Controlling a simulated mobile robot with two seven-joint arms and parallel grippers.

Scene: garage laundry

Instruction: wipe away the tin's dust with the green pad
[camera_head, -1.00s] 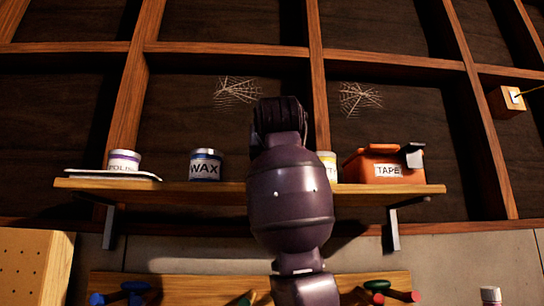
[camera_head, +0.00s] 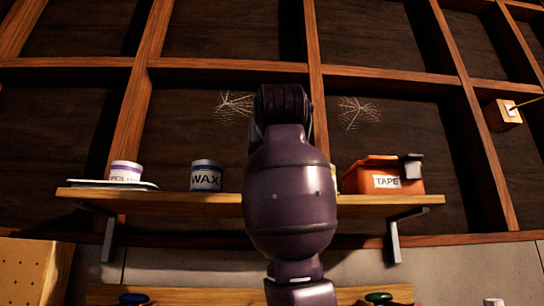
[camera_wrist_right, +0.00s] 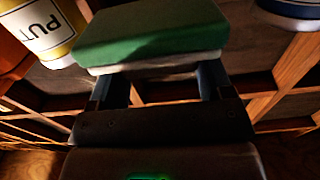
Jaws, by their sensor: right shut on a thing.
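The green pad (camera_wrist_right: 150,38), with a pale underside layer, is held between the fingers of my right gripper (camera_wrist_right: 160,74) in the right wrist view. In the head view my own arm hides this gripper and the pad. The white and blue wax tin (camera_head: 206,176) stands upright on the shelf, left of my arm. The polish tin (camera_head: 125,172) stands farther left. A yellow and white tin marked "PUT" (camera_wrist_right: 42,30) is left of the pad in the wrist view; my arm mostly hides it in the head view. No dust shows clearly on any tin. My left gripper is out of view.
The wooden shelf (camera_head: 185,200) carries a flat tray (camera_head: 100,184) under the polish tin and an orange tape box (camera_head: 385,171) at right. Cobwebs (camera_head: 235,105) hang on the dark back wall. Tool handles (camera_head: 378,297) are below. The shelf is clear between the polish and wax tins.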

